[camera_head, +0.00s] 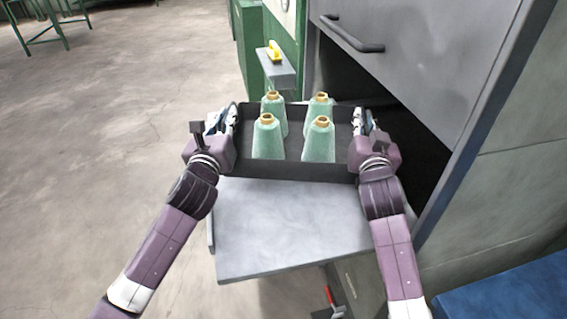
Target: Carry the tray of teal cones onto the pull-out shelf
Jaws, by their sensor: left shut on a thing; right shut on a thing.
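The dark tray (300,170) is in the middle of the head view and holds several teal cones (267,140) with tan tops, all upright. My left gripper (232,115) is shut on the tray's left wall. My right gripper (358,118) is shut on its right wall. The pull-out shelf (290,228) is a light grey board that shows in front of and below the tray. The tray overlaps the shelf's far part in the picture. I cannot tell whether the tray's underside touches the shelf, as the tray hides that part.
A grey cabinet front (430,50) with a dark handle (352,38) stands right of and behind the tray, above a dark opening. A small grey ledge (277,72) with a yellow-handled tool (274,52) is behind it. A blue surface (505,295) is at lower right. Open floor (110,130) lies left.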

